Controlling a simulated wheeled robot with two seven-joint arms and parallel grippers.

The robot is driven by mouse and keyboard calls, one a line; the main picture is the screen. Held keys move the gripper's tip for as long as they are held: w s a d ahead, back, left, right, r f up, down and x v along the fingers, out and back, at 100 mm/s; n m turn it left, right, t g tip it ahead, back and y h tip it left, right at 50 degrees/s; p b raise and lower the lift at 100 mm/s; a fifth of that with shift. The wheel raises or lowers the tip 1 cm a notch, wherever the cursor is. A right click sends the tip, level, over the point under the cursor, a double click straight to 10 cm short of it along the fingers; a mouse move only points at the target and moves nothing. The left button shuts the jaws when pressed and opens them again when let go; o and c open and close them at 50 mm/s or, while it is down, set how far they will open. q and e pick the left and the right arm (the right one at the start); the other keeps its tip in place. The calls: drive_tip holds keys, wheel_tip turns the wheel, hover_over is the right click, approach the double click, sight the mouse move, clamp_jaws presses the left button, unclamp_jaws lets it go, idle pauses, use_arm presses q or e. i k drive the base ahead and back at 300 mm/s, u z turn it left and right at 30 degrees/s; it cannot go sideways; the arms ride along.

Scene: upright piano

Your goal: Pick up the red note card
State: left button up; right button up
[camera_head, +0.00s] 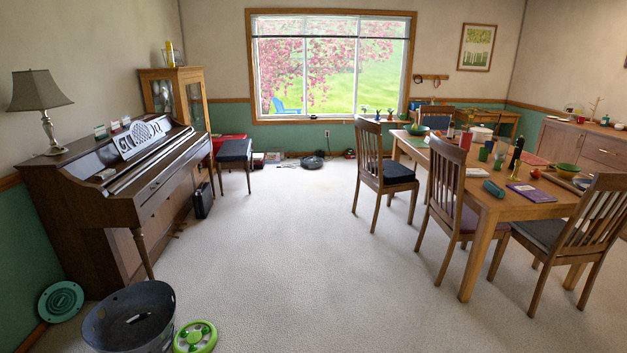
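A few small upright card-like items stand on the piano top at the left, behind the white sheet (141,137) on the music stand. One item (100,131) at the left of this group shows a pale face with a darker reddish edge. Another item (116,126) stands to its right. They are too small for me to tell which one is the red note card. Neither of my grippers shows in the head view.
The dark upright piano (95,215) stands along the left wall with a lamp (42,105) on top. A grey tub (130,318) and a green ring toy (195,338) sit on the floor in front. A dining table (488,205) with chairs fills the right. The middle carpet is clear.

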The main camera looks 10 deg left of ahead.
sight(115, 124)
drive_tip(key=u, duration=0.1)
drive_tip(key=i, duration=2.4)
drive_tip(key=u, duration=0.55)
drive_tip(key=i, duration=2.35)
drive_tip(key=u, duration=1.1)
drive_tip(key=i, duration=2)
drive_tip(key=u, duration=0.5)
